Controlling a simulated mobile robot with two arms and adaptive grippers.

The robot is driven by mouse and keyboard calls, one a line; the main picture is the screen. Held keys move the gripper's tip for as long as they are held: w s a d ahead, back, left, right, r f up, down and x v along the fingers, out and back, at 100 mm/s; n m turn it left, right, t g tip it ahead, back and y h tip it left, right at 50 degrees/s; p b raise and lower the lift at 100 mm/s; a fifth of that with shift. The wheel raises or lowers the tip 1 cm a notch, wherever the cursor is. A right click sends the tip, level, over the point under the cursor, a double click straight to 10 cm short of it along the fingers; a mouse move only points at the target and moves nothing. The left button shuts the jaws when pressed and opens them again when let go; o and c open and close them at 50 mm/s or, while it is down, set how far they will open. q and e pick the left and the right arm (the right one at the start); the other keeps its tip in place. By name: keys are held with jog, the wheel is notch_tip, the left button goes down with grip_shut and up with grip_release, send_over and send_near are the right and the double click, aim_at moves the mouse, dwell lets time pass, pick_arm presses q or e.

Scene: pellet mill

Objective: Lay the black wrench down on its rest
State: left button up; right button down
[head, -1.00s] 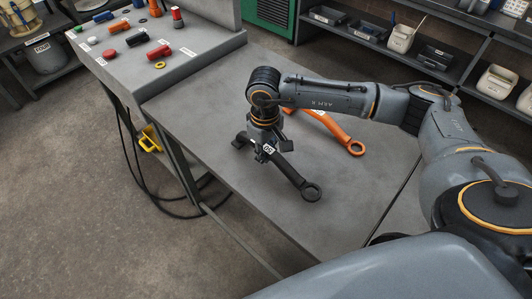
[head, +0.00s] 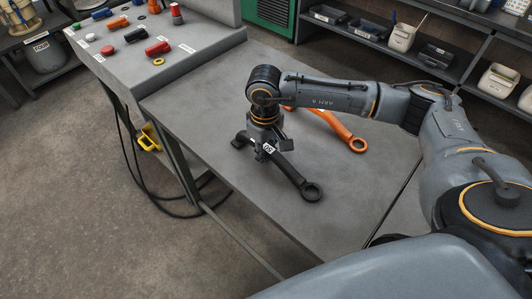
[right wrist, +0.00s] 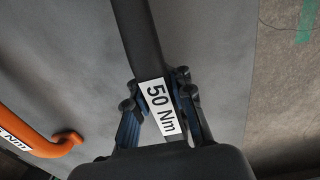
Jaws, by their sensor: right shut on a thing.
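The black wrench (head: 290,174) has a ring end toward the front right and an open end toward the back left. In the right wrist view the black wrench (right wrist: 142,45) carries a white "50 Nm" label. My right gripper (head: 264,148) is shut on its handle, with a finger on each side of the label; it also shows in the right wrist view (right wrist: 160,105). The wrench is low over the grey table (head: 200,110); I cannot tell whether it touches. I cannot make out a rest; it may be hidden. My left gripper is not in view.
An orange wrench (head: 340,130) lies on the table just behind and right of the black one, partly hidden by my arm. A control panel (head: 200,42) with coloured buttons stands at the back left. The table's left part is clear.

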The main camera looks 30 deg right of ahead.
jog(key=shift+c, duration=2.4)
grip_release()
jog(key=shift+f, duration=0.1)
jog(key=shift+r+p, duration=1.7)
jog(key=shift+r, duration=2.9)
